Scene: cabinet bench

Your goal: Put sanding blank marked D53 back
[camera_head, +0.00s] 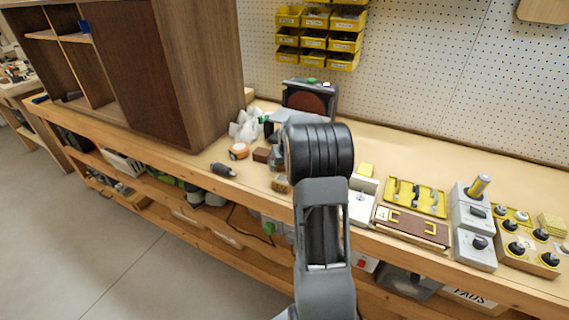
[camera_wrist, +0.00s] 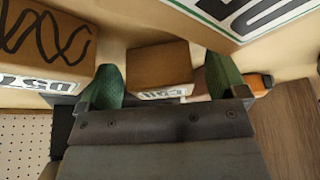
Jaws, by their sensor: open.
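In the wrist view my gripper (camera_wrist: 162,82) is open, with one green fingertip on each side of a small brown block (camera_wrist: 158,66). I cannot tell whether the fingers touch it. This block has a white label whose small print I cannot read surely. A second brown block (camera_wrist: 45,38) lies at the left, with a black wavy line on it and a white label with upside-down print, partly cut off. In the head view a brown block (camera_head: 261,155) and a patterned block (camera_head: 281,185) show beside my arm, which hides most of my gripper.
A tall brown cabinet (camera_head: 200,70) stands at the left on the bench. A sander (camera_head: 308,100), crumpled white material (camera_head: 245,125), an orange-and-white roll (camera_head: 239,151) and a dark tool (camera_head: 223,169) are near. Yellow trays (camera_head: 415,197) and grey switch boxes (camera_head: 474,225) stand right.

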